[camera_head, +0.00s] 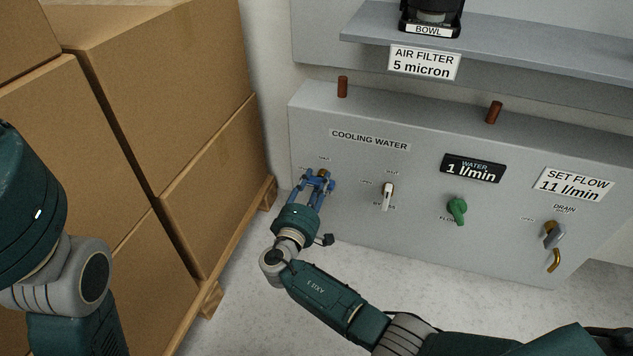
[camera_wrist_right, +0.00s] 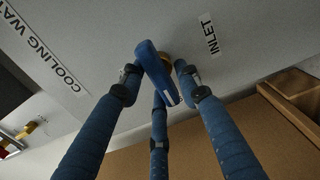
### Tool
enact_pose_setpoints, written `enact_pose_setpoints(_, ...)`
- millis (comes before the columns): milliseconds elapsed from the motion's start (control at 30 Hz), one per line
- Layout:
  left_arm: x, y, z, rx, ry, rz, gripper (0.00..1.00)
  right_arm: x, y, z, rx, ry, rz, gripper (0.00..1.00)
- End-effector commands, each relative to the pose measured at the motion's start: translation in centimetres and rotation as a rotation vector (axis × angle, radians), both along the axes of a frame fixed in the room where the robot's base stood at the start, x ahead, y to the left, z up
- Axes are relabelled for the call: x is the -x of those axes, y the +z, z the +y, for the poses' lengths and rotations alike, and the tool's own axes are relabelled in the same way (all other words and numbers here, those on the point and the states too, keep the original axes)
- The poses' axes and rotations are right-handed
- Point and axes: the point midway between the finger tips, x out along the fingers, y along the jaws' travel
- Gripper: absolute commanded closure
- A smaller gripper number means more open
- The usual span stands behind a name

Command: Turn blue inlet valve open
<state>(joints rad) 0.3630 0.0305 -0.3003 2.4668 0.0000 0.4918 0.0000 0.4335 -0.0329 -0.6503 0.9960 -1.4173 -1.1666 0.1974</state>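The blue inlet valve handle (camera_wrist_right: 158,74) shows in the right wrist view on the grey panel, beside a brass fitting and an INLET label (camera_wrist_right: 209,36). My right gripper (camera_wrist_right: 157,72) has its blue fingers spread around the handle, one on each side and a third behind or below it. Small gaps seem to remain, so it looks open; contact is unclear. In the head view my right gripper (camera_head: 318,180) is at the left end of the panel and covers most of the valve. My left arm enters at the left edge, its gripper out of view.
The grey cooling water panel (camera_head: 370,160) also bears a white-handled valve (camera_head: 387,196), a green flow valve (camera_head: 457,210) and a drain valve (camera_head: 553,236). Cardboard boxes (camera_head: 170,90) on a wooden pallet (camera_head: 211,300) stand close on the left. Floor is clear before the panel.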

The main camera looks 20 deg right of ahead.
Motion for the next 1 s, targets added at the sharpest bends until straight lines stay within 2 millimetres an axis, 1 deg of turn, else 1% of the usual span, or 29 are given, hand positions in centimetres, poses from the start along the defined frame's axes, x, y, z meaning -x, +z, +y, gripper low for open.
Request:
enact_pose_setpoints(300,0.3,0.2,0.1,0.004,0.000,-0.008,0.58,0.0,0.1,0.0,-0.001,-0.001,-0.002,0.58)
enact_pose_setpoints(433,0.2,0.1,0.1,0.002,0.000,-0.006,0.58,0.8,0.0,0.5,-0.003,0.001,-0.002,0.58)
enact_pose_setpoints(567,0.2,0.1,0.0,0.001,0.000,-0.005,0.58,2.7,-0.1,1.8,-0.004,0.001,-0.001,0.58)
enact_pose_setpoints(800,0.1,0.1,0.0,-0.001,0.001,-0.004,0.58,7.0,-0.1,4.7,-0.003,0.001,0.001,0.58)
enact_pose_setpoints(900,0.1,0.1,0.0,-0.001,0.001,-0.004,0.58,8.4,0.0,5.7,-0.004,0.000,0.000,0.58)
enact_pose_setpoints(1000,0.1,0.1,0.0,-0.001,0.001,-0.004,0.58,9.3,0.0,6.3,-0.002,0.000,-0.001,0.58)
